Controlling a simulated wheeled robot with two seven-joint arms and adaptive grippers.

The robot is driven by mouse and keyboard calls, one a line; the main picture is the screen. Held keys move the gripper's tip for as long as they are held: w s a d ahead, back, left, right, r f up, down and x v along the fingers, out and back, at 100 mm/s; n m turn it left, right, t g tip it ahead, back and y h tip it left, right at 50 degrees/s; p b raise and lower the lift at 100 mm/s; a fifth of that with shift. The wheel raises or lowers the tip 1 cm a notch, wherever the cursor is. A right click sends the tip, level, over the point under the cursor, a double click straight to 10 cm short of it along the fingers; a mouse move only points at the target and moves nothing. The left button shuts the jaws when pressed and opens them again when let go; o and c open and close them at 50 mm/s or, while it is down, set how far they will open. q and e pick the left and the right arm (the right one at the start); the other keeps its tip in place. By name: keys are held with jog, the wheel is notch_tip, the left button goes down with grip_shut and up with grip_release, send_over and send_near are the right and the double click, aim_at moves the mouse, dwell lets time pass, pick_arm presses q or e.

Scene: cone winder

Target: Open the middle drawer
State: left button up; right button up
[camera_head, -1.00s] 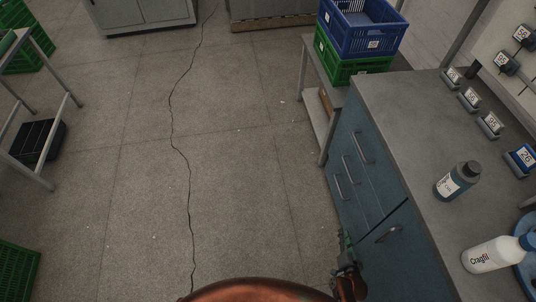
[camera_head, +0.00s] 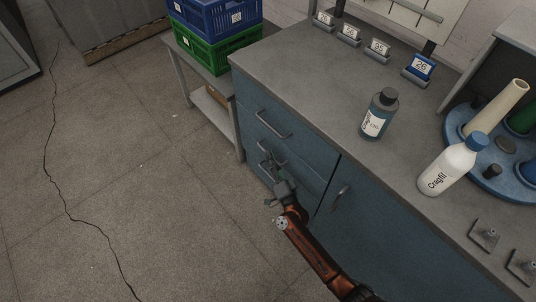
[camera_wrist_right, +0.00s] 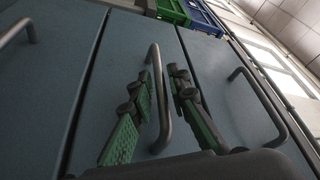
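The blue drawer cabinet (camera_head: 262,98) has stacked drawers on its left part, all of which look shut. The middle drawer's bar handle (camera_wrist_right: 160,100) stands between the two fingers of my right gripper (camera_wrist_right: 158,88) in the right wrist view. The fingers are apart, one on each side of the bar, with gaps visible. In the head view my right gripper (camera_head: 273,172) is at the front of the middle drawer and partly covers its handle. The top drawer's handle (camera_head: 272,125) is above it. My left gripper is not in view.
A dark bottle (camera_head: 379,115) and a white bottle (camera_head: 452,165) stand on the grey worktop (camera_head: 310,85). A side table holds green (camera_head: 215,48) and blue crates (camera_head: 213,18) beside the cabinet. A door handle (camera_head: 340,197) is right of the drawers. The floor in front is open.

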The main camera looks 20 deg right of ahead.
jog(key=shift+x, duration=0.75)
jog(key=shift+c, duration=0.5)
grip_shut()
